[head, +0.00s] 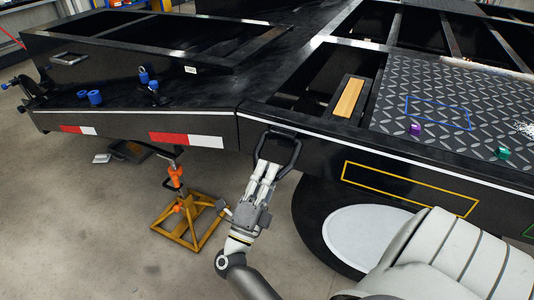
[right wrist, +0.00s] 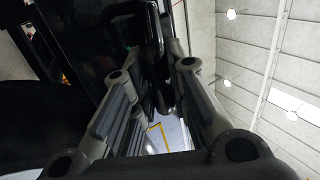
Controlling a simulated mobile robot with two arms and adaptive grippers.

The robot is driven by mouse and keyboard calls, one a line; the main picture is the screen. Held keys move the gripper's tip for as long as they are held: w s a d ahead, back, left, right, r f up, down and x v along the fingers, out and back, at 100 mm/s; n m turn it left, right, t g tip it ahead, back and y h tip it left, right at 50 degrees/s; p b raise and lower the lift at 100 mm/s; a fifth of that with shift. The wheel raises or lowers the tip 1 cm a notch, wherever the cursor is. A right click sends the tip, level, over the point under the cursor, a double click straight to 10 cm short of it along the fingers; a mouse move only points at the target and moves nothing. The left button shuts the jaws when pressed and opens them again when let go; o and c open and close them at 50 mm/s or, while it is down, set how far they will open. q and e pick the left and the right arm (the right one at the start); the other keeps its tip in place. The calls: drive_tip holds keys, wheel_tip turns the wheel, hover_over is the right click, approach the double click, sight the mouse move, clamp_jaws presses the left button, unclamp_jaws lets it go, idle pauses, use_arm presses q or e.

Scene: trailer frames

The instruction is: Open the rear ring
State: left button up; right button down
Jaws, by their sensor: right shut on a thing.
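The rear ring (head: 297,153) is a black loop on the side edge of the black trailer frame (head: 190,118), below the white stripe in the head view. My right gripper (head: 269,168) reaches up to it from below and is shut on its lower part. In the right wrist view the black ring (right wrist: 157,62) runs between the two fingers of my right gripper (right wrist: 164,85). The fingers hide part of the ring. The ring appears to stand out from the frame edge. My left gripper is not in view.
A yellow jack stand (head: 188,222) stands on the concrete floor left of my right gripper. A wheel with a white disc (head: 365,236) is below the frame at right. A wooden block (head: 348,98) lies in a frame bay. Purple and green pieces sit on the tread plate (head: 450,100).

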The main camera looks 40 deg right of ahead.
drive_tip(key=shift+r, duration=0.2)
drive_tip(key=c, duration=1.7)
unclamp_jaws()
drive_tip(key=shift+o, duration=0.2)
drive_tip(key=shift+a, duration=0.1)
drive_tip(key=shift+f, duration=0.15)
